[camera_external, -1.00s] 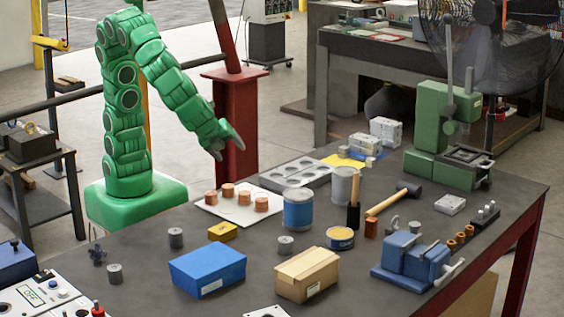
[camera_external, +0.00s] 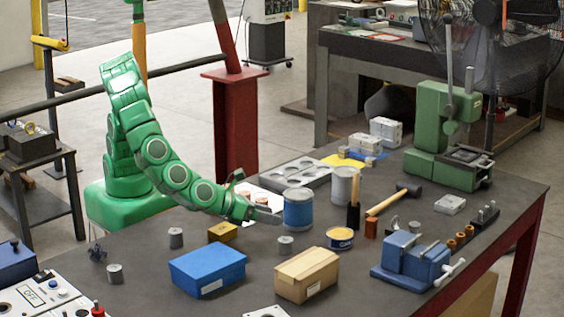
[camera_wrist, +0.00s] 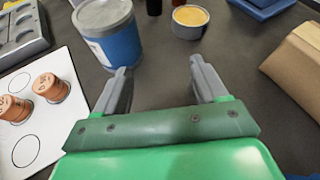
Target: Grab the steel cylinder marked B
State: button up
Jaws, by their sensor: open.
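Small grey steel cylinders stand on the dark table: one by the cardboard box (camera_external: 285,244), one left of the yellow box (camera_external: 176,238) and one at the front left (camera_external: 114,274). I cannot read a letter B on any of them. My gripper (camera_external: 262,213) is low over the table, left of the blue can (camera_external: 299,212) and behind the cylinder by the cardboard box. In the wrist view my gripper (camera_wrist: 162,85) has its two fingers apart with bare table between them. No steel cylinder is recognisable in that view.
The blue can (camera_wrist: 118,42) stands just beyond the left finger. A white sheet (camera_wrist: 65,125) with copper cylinders (camera_wrist: 50,87) lies to the left. A yellow tin (camera_wrist: 190,20) and cardboard box (camera_wrist: 298,60) are ahead and right. A blue box (camera_external: 208,270) stands in front.

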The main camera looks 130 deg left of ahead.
aim_at(283, 240)
jog(key=w+d+f+m, duration=0.1)
jog(key=w+d+f+m+t, duration=0.1)
jog(key=d, duration=0.1)
jog(key=w+d+f+m, duration=0.1)
jog(key=shift+w+d+f+t+h, duration=0.1)
jog(key=shift+d+f+t+h, duration=0.1)
jog(key=shift+f+t+h, duration=0.2)
jog(key=shift+x, duration=1.35)
jog(key=shift+w+r+x, duration=0.1)
jog(key=shift+x, duration=0.75)
jog(key=shift+w+r+x, duration=0.1)
jog(key=shift+x, duration=0.75)
jog(key=shift+w+r+x, duration=0.15)
jog(key=shift+x, duration=0.7)
jog(key=shift+d, duration=0.1)
jog(key=shift+c, duration=0.2)
grip_shut()
jog(key=shift+r, duration=0.1)
